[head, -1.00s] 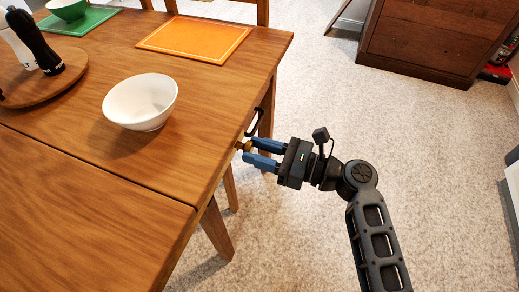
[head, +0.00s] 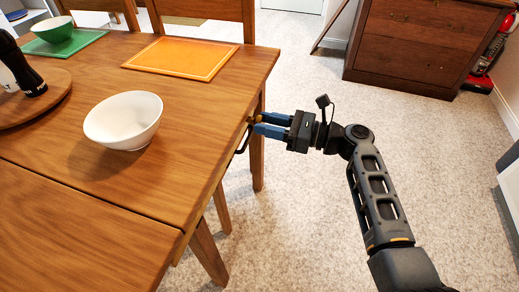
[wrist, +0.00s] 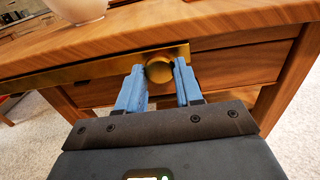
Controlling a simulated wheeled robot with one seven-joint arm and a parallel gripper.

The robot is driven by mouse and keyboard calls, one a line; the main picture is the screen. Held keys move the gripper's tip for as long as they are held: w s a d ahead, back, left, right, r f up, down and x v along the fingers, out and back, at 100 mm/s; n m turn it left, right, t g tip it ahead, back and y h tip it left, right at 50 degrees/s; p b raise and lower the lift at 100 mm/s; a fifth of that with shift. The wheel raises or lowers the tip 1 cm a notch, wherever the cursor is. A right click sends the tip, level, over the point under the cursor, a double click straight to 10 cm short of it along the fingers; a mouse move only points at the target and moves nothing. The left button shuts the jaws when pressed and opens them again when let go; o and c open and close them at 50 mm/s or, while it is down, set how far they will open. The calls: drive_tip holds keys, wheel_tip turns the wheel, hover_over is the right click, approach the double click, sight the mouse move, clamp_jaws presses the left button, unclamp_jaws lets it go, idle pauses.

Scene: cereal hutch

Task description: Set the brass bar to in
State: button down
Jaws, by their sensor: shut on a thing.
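The brass bar (wrist: 95,70) is a flat strip lying along the table's side, just under the tabletop edge, in the wrist view. Its right end is near the round brass knob (wrist: 159,70). My gripper (wrist: 160,76) has its two blue fingers on either side of this knob, shut on it. In the head view my gripper (head: 257,124) reaches the table's right side from the right, with its fingertips at the edge. Most of the bar is hidden there by the tabletop.
On the wooden table (head: 60,240) are a white bowl (head: 124,120), an orange mat (head: 181,58) and a green bowl (head: 53,28). Carpet right of the table is clear up to a dark chest (head: 426,45).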

drive_tip(key=w+d+b, duration=0.2)
drive_tip(key=w, duration=0.4)
drive_tip(key=shift+d+b, duration=0.2)
drive_tip(key=shift+b, duration=0.2)
drive_tip(key=shift+w, duration=0.15)
drive_tip(key=c, duration=0.7)
unclamp_jaws()
drive_tip(key=shift+c, duration=0.2)
drive_tip(key=p+v, duration=0.1)
drive_tip(key=v, duration=0.6)
drive_tip(key=shift+d, duration=0.35)
